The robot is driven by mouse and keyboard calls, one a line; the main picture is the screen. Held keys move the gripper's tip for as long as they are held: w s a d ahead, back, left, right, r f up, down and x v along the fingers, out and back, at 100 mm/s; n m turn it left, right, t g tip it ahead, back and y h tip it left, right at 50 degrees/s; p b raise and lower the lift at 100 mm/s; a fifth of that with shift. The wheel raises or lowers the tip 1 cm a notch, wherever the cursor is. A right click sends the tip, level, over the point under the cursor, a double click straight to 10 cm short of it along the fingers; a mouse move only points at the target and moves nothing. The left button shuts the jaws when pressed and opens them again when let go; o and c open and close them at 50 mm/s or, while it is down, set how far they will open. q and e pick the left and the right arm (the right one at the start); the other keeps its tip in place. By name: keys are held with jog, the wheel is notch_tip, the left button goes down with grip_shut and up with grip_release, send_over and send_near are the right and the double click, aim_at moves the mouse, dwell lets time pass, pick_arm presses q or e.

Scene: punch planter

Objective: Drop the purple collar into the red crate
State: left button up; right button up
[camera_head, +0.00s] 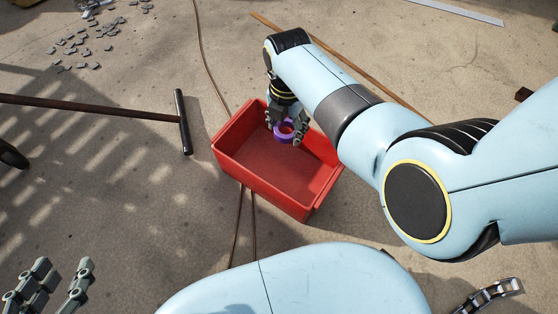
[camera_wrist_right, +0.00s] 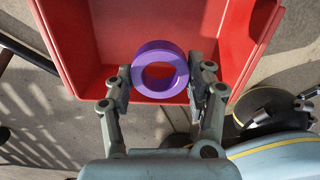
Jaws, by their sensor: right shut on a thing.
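The purple collar (camera_head: 284,133) is a short ring, held between the fingers of my right gripper (camera_head: 286,128). In the right wrist view the collar (camera_wrist_right: 160,52) sits between the two fingertips of the right gripper (camera_wrist_right: 160,75), its hole facing the camera. The red crate (camera_head: 262,187) is open-topped, and the collar shows over its far part in the head view. The crate also fills the upper part of the right wrist view (camera_wrist_right: 85,85). The collar's height relative to the rim is hard to tell. My left gripper (camera_head: 58,288) is at the lower left, fingers apart and empty.
A T-shaped tool with a dark bar (camera_head: 184,122) lies left of the crate. A thin cable (camera_head: 204,50) runs behind the crate. Grey fragments (camera_head: 85,42) are scattered at the upper left. A brown strip (camera_head: 330,60) lies at the upper right. The ground left of the crate is mostly clear.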

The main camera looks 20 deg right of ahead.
jog(key=o, duration=1.5)
jog(key=shift+o, duration=0.2)
pick_arm(q)
jog(key=shift+r, duration=0.1)
jog(key=w+r+t+p, duration=0.1)
jog(key=w+r+p, duration=0.2)
jog(key=r+p, duration=0.8)
jog(key=w+r+t+p, duration=0.2)
jog(key=w+r+p, duration=0.1)
jog(key=r+p, duration=0.9)
notch_tip(320, 180, up, 5)
jog(key=shift+r, duration=0.2)
pick_arm(e)
jog(key=w+d+r+m, duration=0.1)
jog(key=d+r, duration=0.4)
jog(key=r, duration=0.5)
jog(key=w+d+r, duration=0.1)
jog(key=d+r, duration=0.4)
jog(key=r, duration=0.6)
jog(key=w+d+r+m, duration=0.1)
jog(key=d+r, duration=0.5)
jog(key=r, duration=0.5)
jog(key=shift+r+m, duration=0.25)
jog(key=shift+m, duration=0.05)
